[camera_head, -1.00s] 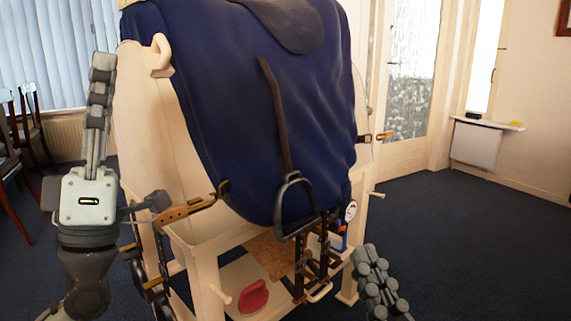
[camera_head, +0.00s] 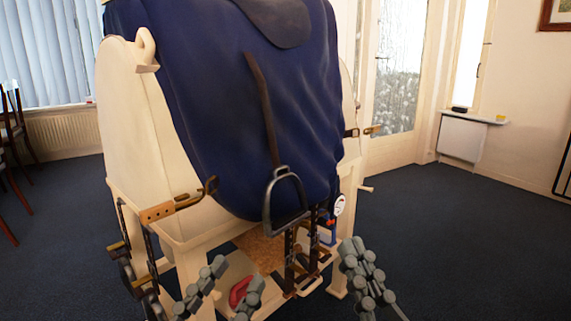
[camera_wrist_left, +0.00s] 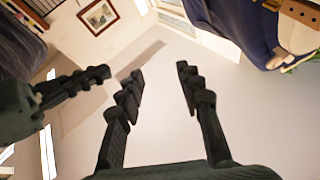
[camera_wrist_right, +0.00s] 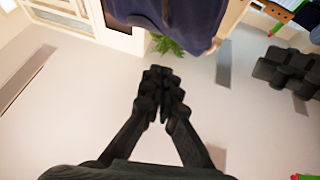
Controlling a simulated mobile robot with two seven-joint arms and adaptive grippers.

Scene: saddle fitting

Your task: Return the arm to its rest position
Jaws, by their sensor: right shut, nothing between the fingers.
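My left gripper (camera_head: 228,282) is low at the bottom centre of the head view, in front of the wooden stand. Its two fingers are apart and empty, as the left wrist view (camera_wrist_left: 160,82) also shows. My right gripper (camera_head: 363,272) is to its right, beside the stand's front right leg. Its fingers meet with nothing between them in the right wrist view (camera_wrist_right: 161,85). Both grippers point upward. Most of both arms is out of the head view.
A cream wooden horse stand (camera_head: 135,130) carries a blue cloth (camera_head: 220,110) and a dark saddle (camera_head: 275,18). A stirrup (camera_head: 286,205) hangs in front on a strap. A leather strap (camera_head: 170,209) sticks out at left. Open carpet (camera_head: 460,250) lies at right.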

